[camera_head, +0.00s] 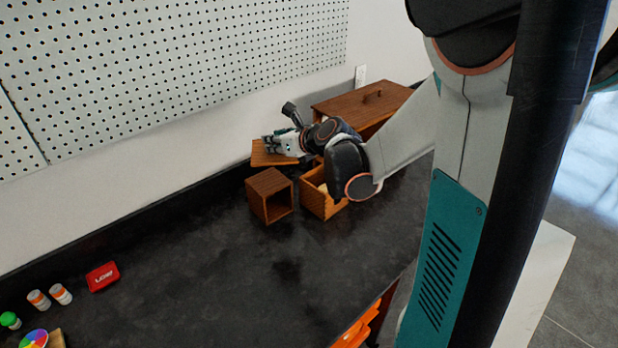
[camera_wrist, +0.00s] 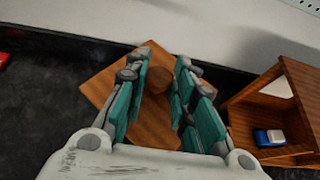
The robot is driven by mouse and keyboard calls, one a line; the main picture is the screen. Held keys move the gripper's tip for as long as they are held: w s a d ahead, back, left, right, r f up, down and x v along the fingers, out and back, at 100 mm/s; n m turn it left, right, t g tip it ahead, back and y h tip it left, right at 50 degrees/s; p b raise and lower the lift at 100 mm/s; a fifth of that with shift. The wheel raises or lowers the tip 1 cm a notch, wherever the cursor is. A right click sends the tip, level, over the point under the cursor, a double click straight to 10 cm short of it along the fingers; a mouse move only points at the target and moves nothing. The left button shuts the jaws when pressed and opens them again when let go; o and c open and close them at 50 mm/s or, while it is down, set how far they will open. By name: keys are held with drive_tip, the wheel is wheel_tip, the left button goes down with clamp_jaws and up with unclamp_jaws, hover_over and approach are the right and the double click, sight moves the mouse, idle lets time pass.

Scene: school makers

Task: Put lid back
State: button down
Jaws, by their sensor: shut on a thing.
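A flat square wooden lid (camera_head: 264,158) is at the back of the counter, beneath my gripper (camera_head: 268,144). In the wrist view the lid (camera_wrist: 101,88) lies under the fingers, turned at an angle, and its round brown knob (camera_wrist: 158,80) sits between them. My gripper (camera_wrist: 160,95) is shut on the knob. I cannot tell whether the lid touches the counter. An open wooden box (camera_head: 312,203) with a low front stands right of the lid, partly hidden by my arm, with something pale inside.
A small wooden cube box (camera_head: 265,187) with an open side stands close in front of the lid. A larger wooden box (camera_head: 340,100) is behind my arm. In the wrist view, a wooden box (camera_wrist: 284,72) at right holds a blue-and-white item (camera_wrist: 270,137).

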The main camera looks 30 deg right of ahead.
drive_tip(key=d+r+m+h, duration=0.2)
drive_tip(key=d+r, duration=0.2)
drive_tip(key=d, duration=1.3)
wheel_tip(320, 180, down, 19)
drive_tip(key=b, duration=0.6)
drive_tip(key=shift+s, duration=0.2)
drive_tip(key=shift+d+f, duration=0.15)
drive_tip(key=shift+f+b, duration=0.4)
drive_tip(key=shift+b, duration=0.1)
drive_tip(key=c, duration=1.4)
unclamp_jaws()
drive_tip(key=shift+o, duration=0.2)
drive_tip(key=shift+r, duration=0.15)
